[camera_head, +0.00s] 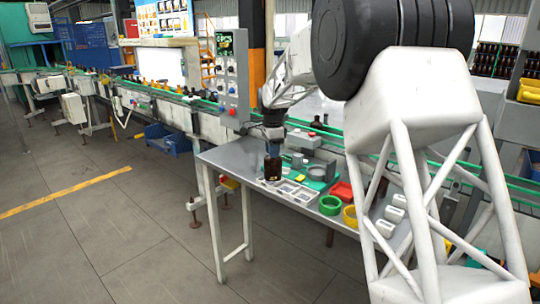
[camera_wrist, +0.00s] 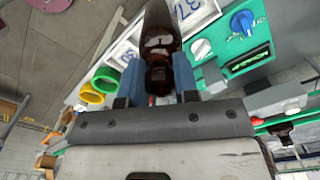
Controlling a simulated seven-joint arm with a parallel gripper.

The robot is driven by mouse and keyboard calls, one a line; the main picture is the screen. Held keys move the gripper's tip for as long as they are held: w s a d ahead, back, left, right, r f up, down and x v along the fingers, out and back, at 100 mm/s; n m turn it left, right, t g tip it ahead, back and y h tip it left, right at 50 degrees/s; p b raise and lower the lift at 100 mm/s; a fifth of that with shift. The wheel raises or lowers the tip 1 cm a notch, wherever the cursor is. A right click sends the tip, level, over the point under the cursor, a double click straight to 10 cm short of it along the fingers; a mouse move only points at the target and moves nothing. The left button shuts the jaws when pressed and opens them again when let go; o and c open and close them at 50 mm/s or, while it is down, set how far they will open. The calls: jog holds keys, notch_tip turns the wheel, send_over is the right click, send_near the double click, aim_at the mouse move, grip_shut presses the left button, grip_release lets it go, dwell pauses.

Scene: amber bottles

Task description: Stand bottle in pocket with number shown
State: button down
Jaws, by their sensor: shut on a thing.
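The amber bottle (camera_head: 272,169) hangs upright below my gripper (camera_head: 273,144) at the left end of the pocket tray (camera_head: 300,195). In the wrist view my gripper (camera_wrist: 158,82) has its blue fingers shut on the bottle (camera_wrist: 160,38) around its neck. The light tray (camera_wrist: 120,50) shows partly behind the bottle, with number labels in its pockets. One label (camera_wrist: 188,8) reads like 37, turned in the picture; another (camera_wrist: 126,54) is partly covered. I cannot tell whether the bottle's base touches the tray. A green panel (camera_wrist: 222,40) beside the tray has a dark display (camera_wrist: 248,61), not readable.
White blocks (camera_head: 385,228) lie farther right. The conveyor runs behind the grey table (camera_head: 228,155). The table's left part is clear.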

jog(key=shift+w+a+f, duration=0.15)
jog(key=shift+w, duration=1.05)
jog(key=shift+w+a+f, duration=0.1)
jog(key=shift+w, duration=1.05)
jog(key=shift+f, duration=0.1)
jog(key=shift+f, duration=1.8)
jog(key=c, duration=0.9)
grip_release()
jog(key=shift+o, duration=0.2)
notch_tip(320, 180, up, 12)
